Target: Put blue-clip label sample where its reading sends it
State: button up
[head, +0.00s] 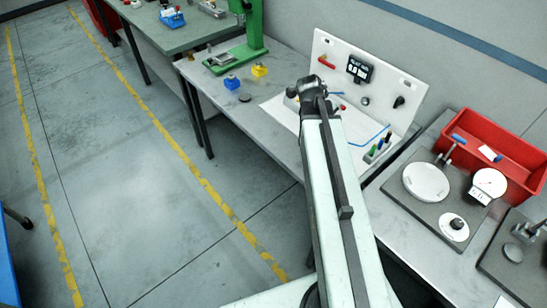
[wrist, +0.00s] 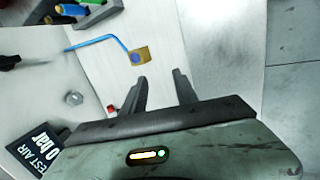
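My gripper (wrist: 160,76) is open and empty in the wrist view, its two fingers apart over a pale mat. In the head view my gripper (head: 312,88) is at the end of my arm, in front of the white test panel (head: 330,48). I cannot tell for certain which thing is the blue-clip label sample. A small tan square with a blue disc (wrist: 138,56) lies just beyond the fingertips, at the end of a blue hose (wrist: 96,42). A white card with some blue (head: 489,153) lies in the red bin (head: 520,150).
The panel carries a dark display (head: 360,69) reading about zero bar. Tools with coloured handles (head: 378,147) stand right of my arm. A blue block (head: 231,82) and a yellow block (head: 260,70) stand by a green press (head: 250,30). Scales stand at right.

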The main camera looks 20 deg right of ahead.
jog(key=s+a+f+m+y, duration=0.1)
jog(key=a+y, duration=0.1)
jog(key=a, duration=1)
jog(key=s+a+m+y, duration=0.1)
jog(key=a+m+y, duration=0.1)
jog(key=a, duration=1.1)
jog(key=shift+s+a+f+m+g, duration=0.3)
jog(key=shift+s+f, duration=0.05)
jog(key=shift+s, duration=0.05)
